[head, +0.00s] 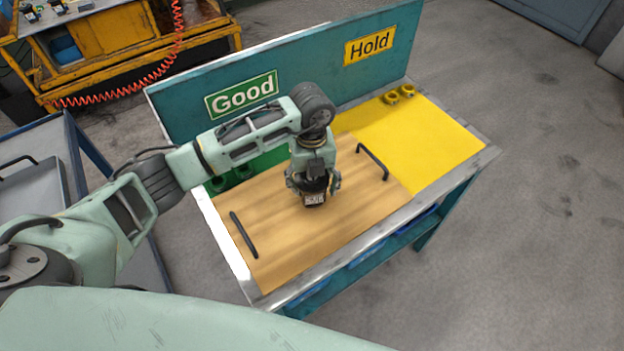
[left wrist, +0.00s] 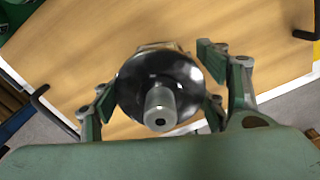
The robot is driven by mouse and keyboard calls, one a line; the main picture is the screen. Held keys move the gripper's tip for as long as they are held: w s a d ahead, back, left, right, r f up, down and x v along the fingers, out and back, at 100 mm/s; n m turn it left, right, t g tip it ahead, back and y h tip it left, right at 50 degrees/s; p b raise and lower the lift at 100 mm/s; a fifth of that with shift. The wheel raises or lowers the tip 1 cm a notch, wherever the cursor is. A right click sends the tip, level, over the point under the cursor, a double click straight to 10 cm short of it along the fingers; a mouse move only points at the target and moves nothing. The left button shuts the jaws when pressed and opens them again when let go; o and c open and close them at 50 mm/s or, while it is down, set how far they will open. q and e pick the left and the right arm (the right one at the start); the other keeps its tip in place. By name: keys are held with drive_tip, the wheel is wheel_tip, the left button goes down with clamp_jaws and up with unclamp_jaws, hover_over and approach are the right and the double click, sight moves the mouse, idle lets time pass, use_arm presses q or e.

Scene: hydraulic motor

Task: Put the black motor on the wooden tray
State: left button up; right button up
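The black motor (head: 315,199) is below my left gripper (head: 313,184), over the middle of the wooden tray (head: 275,230). It seems to stand on the tray, though its underside contact is hard to see. In the left wrist view, the motor (left wrist: 136,88) shows its round black flange with a grey shaft facing the camera. The left gripper (left wrist: 160,85) has its fingers spread on both sides of the flange, and it looks open. The tray's wood (left wrist: 270,50) fills the background there. My right gripper is in neither view.
The tray has black handles (head: 243,235) (head: 373,162) and lies on a bench with a yellow area (head: 440,135) at right. Two yellow parts (head: 398,95) stand at its back. Green parts (head: 243,171) stand behind the tray. A teal panel (head: 320,58) bounds the back.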

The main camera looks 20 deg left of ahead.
use_arm(q)
drive_tip(key=shift+o, duration=1.2)
drive_tip(key=shift+r, duration=0.1)
drive_tip(key=shift+r, duration=0.2)
drive_tip(key=shift+w+r, duration=0.1)
drive_tip(key=shift+r, duration=0.25)
wheel_tip(320, 180, up, 11)
drive_tip(key=b, duration=0.3)
